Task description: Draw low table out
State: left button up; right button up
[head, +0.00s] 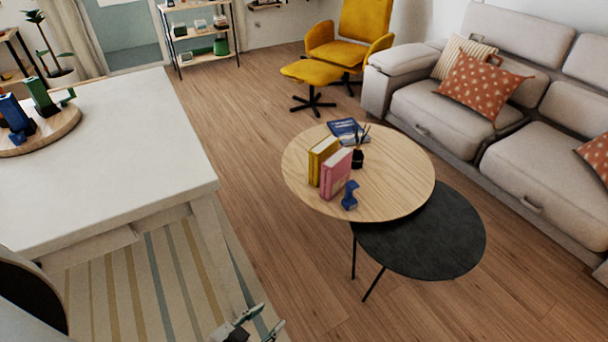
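A low round table with a black top (440,238) stands partly under a taller round table with a light wood top (400,195). The black top juts out to the front right, and the wood top hides its back left part. Thin black legs show below the two tops. My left gripper (268,318) is at the bottom edge of the head view, to the left of and apart from both tables. Its two fingertips are spread with nothing between them. My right gripper is not in view.
The wood top bears yellow and pink books (336,172), a blue book (348,131), a dark reed diffuser (358,158) and a small blue object (350,196). A grey sofa (430,105) stands at right. A white table (110,150) fills the left. Bare floor (320,310) lies in front.

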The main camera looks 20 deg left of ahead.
aim_at(445, 238)
jog(key=i+j+u, duration=0.1)
jog(key=j, duration=0.85)
jog(key=z, duration=1.25)
jog(key=i+l+z, duration=0.55)
jog(key=i+z, duration=0.25)
jog(key=i+l+z, duration=0.3)
jog(key=i, duration=0.3)
jog(key=i+z, duration=0.3)
jog(key=i, duration=0.25)
jog(key=i+u, duration=0.35)
jog(key=i+l+u, duration=0.1)
jog(key=i+u, duration=0.3)
jog(key=i+l+u, duration=0.15)
jog(key=u, duration=0.2)
jog(key=i, duration=0.1)
